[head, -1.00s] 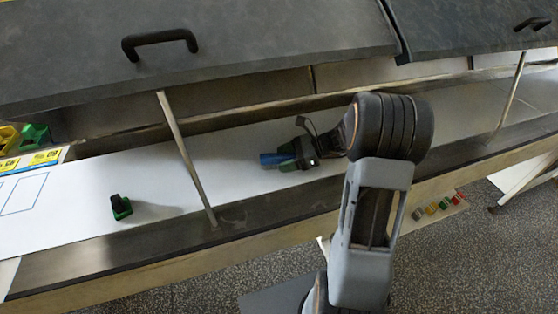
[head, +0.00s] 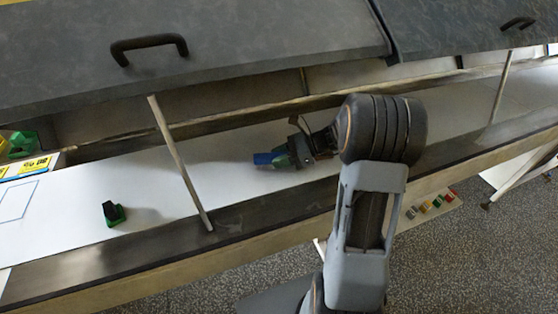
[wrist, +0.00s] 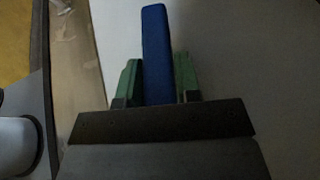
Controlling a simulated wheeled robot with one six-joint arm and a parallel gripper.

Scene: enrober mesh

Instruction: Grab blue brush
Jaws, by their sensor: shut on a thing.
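The blue brush (head: 263,158) is a blue block-like piece showing at the tip of my gripper (head: 281,158) in the head view, over the white surface. In the wrist view the blue brush (wrist: 157,52) stands between the two green fingers of my gripper (wrist: 157,82), which are shut on it. Its lower end is hidden behind the dark gripper body. I cannot tell whether the brush touches the white surface.
A green and black item (head: 113,213) stands on the white surface (head: 60,208) at the left. A slanted metal rod (head: 181,165) rises between it and my gripper. Dark lids (head: 240,35) hang above. A dark ledge (head: 250,213) runs along the front.

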